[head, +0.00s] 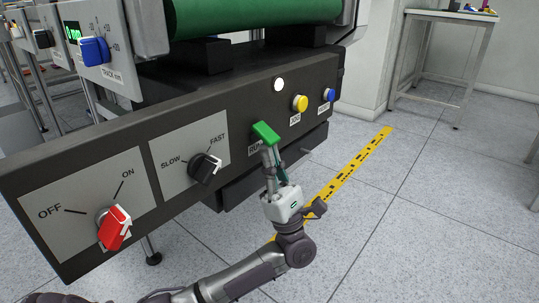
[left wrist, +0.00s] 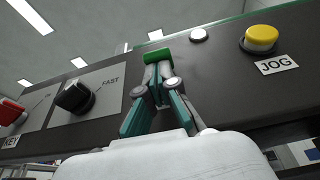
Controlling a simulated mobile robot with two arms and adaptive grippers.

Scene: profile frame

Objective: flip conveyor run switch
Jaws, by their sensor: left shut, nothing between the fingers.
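The run switch is a green-tipped part (head: 265,133) on the dark front panel of the conveyor, with its label mostly hidden behind my gripper. It also shows in the left wrist view (left wrist: 158,55). My left gripper (head: 267,153) is shut and empty, with its fingertips right at the near, lower side of the green part. In the left wrist view the closed fingertips (left wrist: 157,70) overlap the lower edge of the green part; they look to be touching it, but I cannot tell for sure. My right gripper is not in view.
On the same panel are a red OFF/ON key switch (head: 114,228), a black SLOW/FAST knob (head: 205,168), a white lamp (head: 279,85), a yellow JOG button (head: 300,103) and a blue button (head: 329,95). A green conveyor belt (head: 250,15) runs above. The floor in front is clear.

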